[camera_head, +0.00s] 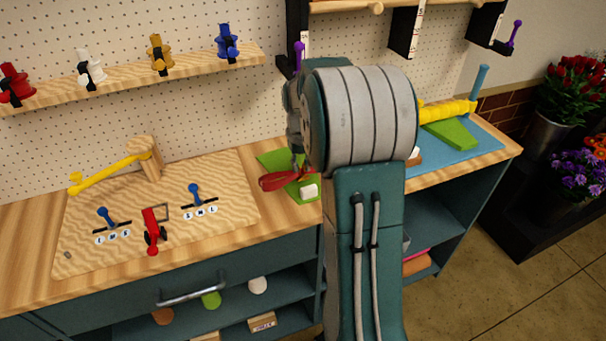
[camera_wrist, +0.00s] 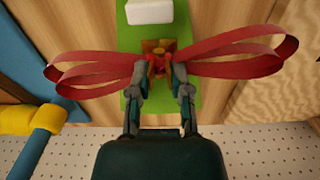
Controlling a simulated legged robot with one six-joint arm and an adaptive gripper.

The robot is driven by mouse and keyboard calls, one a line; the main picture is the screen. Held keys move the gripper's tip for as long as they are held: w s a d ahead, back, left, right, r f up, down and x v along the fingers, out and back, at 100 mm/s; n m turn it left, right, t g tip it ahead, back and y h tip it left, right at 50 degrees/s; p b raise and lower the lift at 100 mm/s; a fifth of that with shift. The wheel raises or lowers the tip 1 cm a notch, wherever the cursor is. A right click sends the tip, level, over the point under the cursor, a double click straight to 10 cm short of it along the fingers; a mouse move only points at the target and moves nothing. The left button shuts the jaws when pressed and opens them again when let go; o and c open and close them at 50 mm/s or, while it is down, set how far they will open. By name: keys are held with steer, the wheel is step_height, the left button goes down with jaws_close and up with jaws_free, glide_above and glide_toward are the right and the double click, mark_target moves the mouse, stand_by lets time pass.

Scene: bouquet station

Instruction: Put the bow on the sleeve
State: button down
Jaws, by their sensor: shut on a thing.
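My gripper (camera_wrist: 161,72) is shut on the knot of a red bow (camera_wrist: 232,50), whose loops spread to both sides of the fingers. The bow also shows in the head view (camera_head: 280,181), at the left of my arm. It is above a flat green piece (camera_wrist: 132,90) on the counter, which has a white block (camera_wrist: 150,11) at one end. A small brown-orange part (camera_wrist: 152,46) shows just behind the knot; whether the bow touches it I cannot tell. I cannot tell which thing is the sleeve. My arm hides most of the gripper in the head view.
A yellow roller (camera_head: 447,110) and a green piece (camera_head: 452,134) lie on a blue mat (camera_head: 490,138) at the right. A wooden panel (camera_head: 100,240) with levers and a yellow handle (camera_head: 105,175) fills the left. Spools (camera_head: 160,52) stand on a shelf above.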

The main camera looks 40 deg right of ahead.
mark_target(302, 175)
steer(key=shift+w+f, duration=0.1)
steer(key=shift+f, duration=0.1)
steer(key=f, duration=0.3)
steer(key=shift+w+d+f, duration=0.15)
steer(key=shift+d+f, duration=0.1)
steer(key=shift+d, duration=0.1)
steer(key=shift+d+f, duration=0.15)
steer(key=shift+d, duration=0.15)
steer(key=shift+a, duration=0.15)
steer(key=c, duration=0.6)
jaws_free()
steer(key=shift+a, duration=0.1)
steer(key=shift+o, duration=0.2)
steer(key=shift+a, duration=0.1)
